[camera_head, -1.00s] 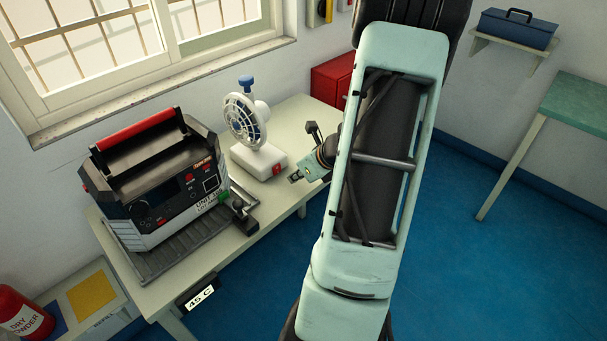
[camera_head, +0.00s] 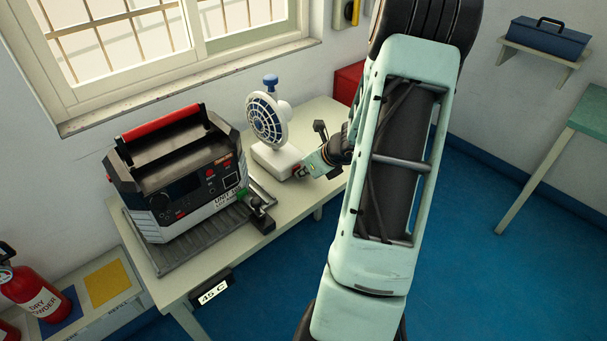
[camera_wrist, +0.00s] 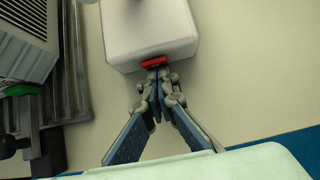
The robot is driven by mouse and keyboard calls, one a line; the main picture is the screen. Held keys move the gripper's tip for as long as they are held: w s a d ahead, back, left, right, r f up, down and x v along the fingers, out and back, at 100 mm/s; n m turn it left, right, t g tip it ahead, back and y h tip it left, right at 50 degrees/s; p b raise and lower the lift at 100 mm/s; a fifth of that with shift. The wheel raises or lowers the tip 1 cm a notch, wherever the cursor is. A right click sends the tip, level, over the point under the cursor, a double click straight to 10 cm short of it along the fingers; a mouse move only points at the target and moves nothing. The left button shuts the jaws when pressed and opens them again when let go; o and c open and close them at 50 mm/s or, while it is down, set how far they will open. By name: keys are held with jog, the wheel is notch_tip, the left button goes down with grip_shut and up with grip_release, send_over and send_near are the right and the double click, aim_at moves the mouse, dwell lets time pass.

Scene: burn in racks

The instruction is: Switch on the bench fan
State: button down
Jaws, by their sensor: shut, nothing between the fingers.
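The bench fan (camera_head: 268,122) stands on the bench beside the large unit, with a white base, a blue-bladed round cage and a blue knob on top. In the wrist view its white base (camera_wrist: 150,30) fills the upper middle. A red switch (camera_wrist: 155,62) sits on the base's near face. My gripper (camera_wrist: 156,72) is shut and empty, its fingertips right at the lower edge of the switch, seemingly touching it. In the head view my gripper (camera_head: 303,170) is at the front of the base and hides most of the switch.
A large unit with a red handle (camera_head: 160,133) sits on a ribbed tray on the bench (camera_head: 327,112), left of the fan. A red box (camera_head: 348,82) is at the back right. A fire extinguisher (camera_head: 35,295) stands at lower left.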

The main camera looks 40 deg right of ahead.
jog(key=shift+w+r+p, duration=0.15)
jog(key=shift+r+p, duration=0.55)
jog(key=shift+r, duration=0.25)
